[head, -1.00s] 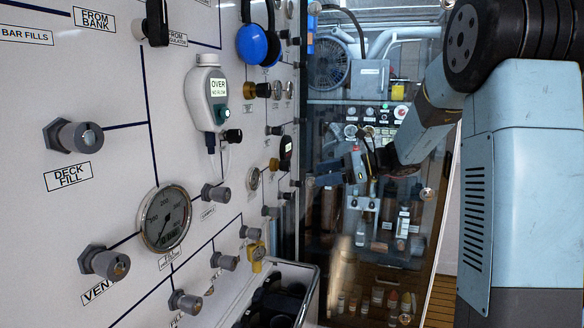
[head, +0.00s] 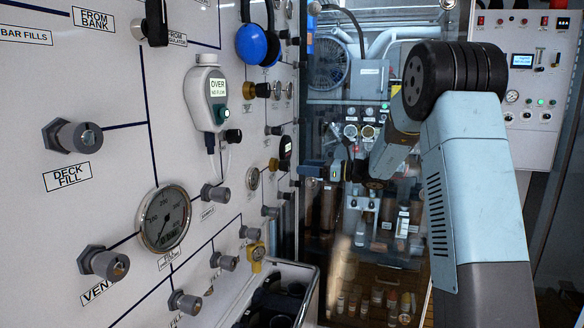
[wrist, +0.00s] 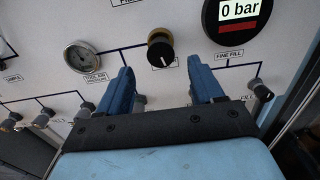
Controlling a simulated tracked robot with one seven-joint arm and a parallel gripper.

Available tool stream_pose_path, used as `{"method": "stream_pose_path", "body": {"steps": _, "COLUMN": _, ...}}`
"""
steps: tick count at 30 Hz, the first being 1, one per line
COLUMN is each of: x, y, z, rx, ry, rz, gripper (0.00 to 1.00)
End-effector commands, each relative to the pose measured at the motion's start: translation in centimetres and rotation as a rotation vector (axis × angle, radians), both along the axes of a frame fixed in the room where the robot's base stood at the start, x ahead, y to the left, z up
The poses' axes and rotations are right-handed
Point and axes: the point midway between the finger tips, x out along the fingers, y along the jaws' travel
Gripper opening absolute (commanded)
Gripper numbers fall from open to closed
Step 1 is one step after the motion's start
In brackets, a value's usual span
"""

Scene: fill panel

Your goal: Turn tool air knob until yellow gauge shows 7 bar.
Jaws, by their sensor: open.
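My gripper (wrist: 163,72) is open and empty in the wrist view, its two blue fingers pointing at the panel. A brass knob with a black cap (wrist: 160,48) lies just beyond and between the fingertips, apart from them. It also shows in the head view (head: 274,165), left of my gripper (head: 312,168). A round white-faced gauge (wrist: 82,57) is left of the knob, over a label that seems to read "tool air"; its needle is too small to read. A small yellow-bodied fitting, possibly a gauge (head: 257,251), sits lower on the panel; its reading is unreadable.
A black round display (wrist: 238,20) reads "0 bar" right of the knob. Several grey fittings (wrist: 262,92) project from the panel near the gripper. A metal-railed bin (head: 310,290) stands below the panel. A glass-fronted cabinet (head: 365,225) is behind the arm.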

Motion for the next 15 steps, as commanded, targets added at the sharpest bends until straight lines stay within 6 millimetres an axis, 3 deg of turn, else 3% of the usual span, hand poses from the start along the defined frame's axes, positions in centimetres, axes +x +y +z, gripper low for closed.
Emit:
{"method": "stream_pose_path", "body": {"steps": 6, "x": 1.3, "y": 3.4, "z": 0.0, "rx": 0.0, "ry": 0.0, "rz": 0.003, "gripper": 0.67}}
{"method": "stream_pose_path", "body": {"steps": 15, "x": 2.3, "y": 5.6, "z": 0.0, "rx": 0.0, "ry": -0.001, "rz": 0.001, "gripper": 0.67}}
